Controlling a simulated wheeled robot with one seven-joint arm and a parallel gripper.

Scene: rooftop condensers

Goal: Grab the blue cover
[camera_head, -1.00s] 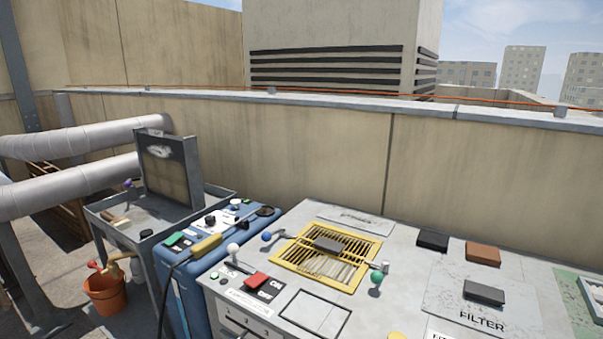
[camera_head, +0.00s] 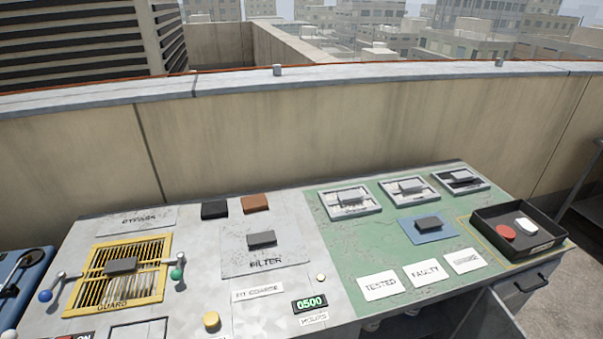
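A flat blue cover (camera_head: 437,236) with a dark block-shaped handle (camera_head: 428,223) on top lies on the green part of the worktop (camera_head: 345,246), right of centre. It sits left of a black tray, in front of the framed panels and behind the white label cards. My gripper is not in view, and nothing in view touches the cover.
The black tray (camera_head: 548,240) holds a red disc (camera_head: 504,231) and a white piece (camera_head: 526,225). Label cards TESTED (camera_head: 380,285) and FAULTY (camera_head: 421,275) lie in front. Left are a grey FILTER plate (camera_head: 283,258) and yellow guard grille (camera_head: 160,290). A parapet wall (camera_head: 290,140) runs behind.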

